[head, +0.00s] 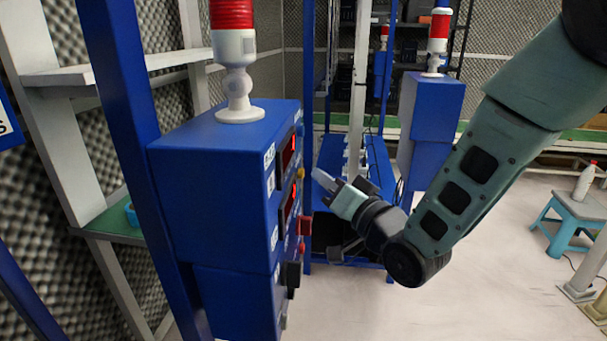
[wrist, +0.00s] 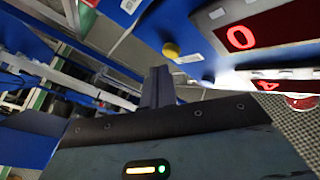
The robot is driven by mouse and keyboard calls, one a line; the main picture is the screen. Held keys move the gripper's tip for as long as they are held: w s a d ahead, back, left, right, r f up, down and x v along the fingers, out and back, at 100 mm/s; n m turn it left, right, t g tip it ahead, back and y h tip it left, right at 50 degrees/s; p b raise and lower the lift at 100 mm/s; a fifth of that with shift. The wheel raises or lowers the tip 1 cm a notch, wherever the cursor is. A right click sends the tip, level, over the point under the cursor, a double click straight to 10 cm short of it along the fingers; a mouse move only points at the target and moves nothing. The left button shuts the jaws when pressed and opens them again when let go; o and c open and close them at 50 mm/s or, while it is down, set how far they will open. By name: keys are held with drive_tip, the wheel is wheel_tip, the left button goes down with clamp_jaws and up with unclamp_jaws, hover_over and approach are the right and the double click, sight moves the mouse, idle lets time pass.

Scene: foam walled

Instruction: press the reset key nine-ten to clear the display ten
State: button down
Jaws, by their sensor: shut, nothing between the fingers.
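A blue control box (head: 225,160) stands at the centre left in the head view. Its right-hand face carries two red-lit displays, an upper one (head: 289,152) and a lower one (head: 288,207), seen at a steep angle. In the wrist view one display (wrist: 268,25) shows a red 0 and another (wrist: 272,86) shows part of a digit. Small pale keys (wrist: 285,73) lie beside the displays; I cannot read which is nine-ten. A yellow button (wrist: 171,50) sits nearby. My gripper (head: 322,180) is shut and empty, just right of the panel; its fingers (wrist: 158,85) look apart from the keys.
A red-and-white signal lamp (head: 234,60) stands on the box. Red and black controls (head: 293,274) stick out lower on the panel. Another blue box (head: 430,110) stands behind my arm. A turquoise stool (head: 575,215) with a white bottle is at right. The pale floor in front is clear.

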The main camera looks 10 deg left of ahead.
drive_tip(key=shift+d, duration=0.1)
drive_tip(key=d+b, duration=0.1)
drive_tip(key=d, duration=0.3)
drive_tip(key=shift+s+d, duration=0.1)
drive_tip(key=shift+d, duration=0.3)
idle(0.4)
